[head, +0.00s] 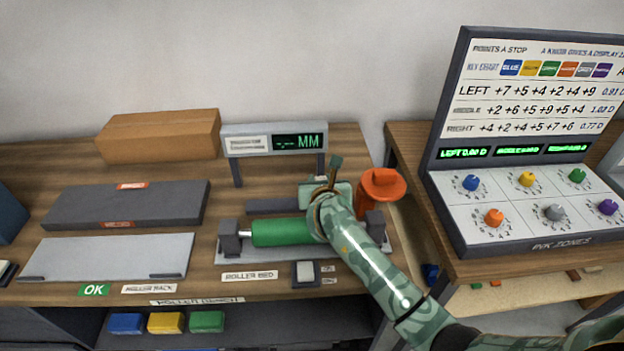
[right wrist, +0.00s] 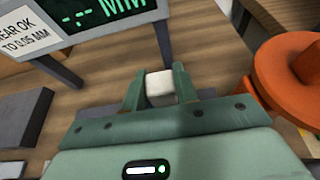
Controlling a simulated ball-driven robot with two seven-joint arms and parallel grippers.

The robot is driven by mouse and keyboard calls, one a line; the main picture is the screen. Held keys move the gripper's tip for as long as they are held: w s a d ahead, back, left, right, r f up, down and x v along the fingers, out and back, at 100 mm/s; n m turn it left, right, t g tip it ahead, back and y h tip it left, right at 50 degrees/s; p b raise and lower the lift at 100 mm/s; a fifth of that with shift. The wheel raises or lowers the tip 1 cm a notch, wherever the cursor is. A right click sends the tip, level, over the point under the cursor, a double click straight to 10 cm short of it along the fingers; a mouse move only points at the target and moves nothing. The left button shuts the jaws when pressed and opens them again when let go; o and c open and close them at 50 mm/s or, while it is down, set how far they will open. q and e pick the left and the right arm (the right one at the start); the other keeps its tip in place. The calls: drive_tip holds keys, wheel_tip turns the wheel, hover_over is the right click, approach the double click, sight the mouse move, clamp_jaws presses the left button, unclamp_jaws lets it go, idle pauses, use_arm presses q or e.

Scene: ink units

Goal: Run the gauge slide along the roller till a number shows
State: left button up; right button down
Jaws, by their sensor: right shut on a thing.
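The green roller (head: 280,232) lies level in the roller bed (head: 228,256), its right part hidden by my right arm. A dark bar (head: 272,206) runs behind it. The gauge display (head: 275,141) stands behind on two posts and shows dashes with MM, no number. It also shows in the right wrist view (right wrist: 82,18). My right gripper (head: 330,181) is above the bed's right half. In the right wrist view its fingers are shut on a small pale block (right wrist: 160,90), which looks like the gauge slide's grip. The slide's body is hidden. My left gripper is not in view.
An orange lidded container (head: 381,190) stands close to the right of my gripper. A small switch (head: 305,270) sits in front of the bed. A dark rack (head: 125,206) and a pale tray (head: 105,256) lie left. The knob console (head: 530,210) stands on the right table.

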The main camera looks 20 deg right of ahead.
drive_tip(key=shift+s+d, duration=0.25)
drive_tip(key=shift+d, duration=0.45)
drive_tip(key=c, duration=1.1)
unclamp_jaws()
drive_tip(key=shift+s+a, duration=0.1)
drive_tip(key=p+v, duration=0.3)
drive_tip(key=v, duration=1.3)
drive_tip(key=shift+p, duration=0.4)
drive_tip(key=shift+r, duration=0.15)
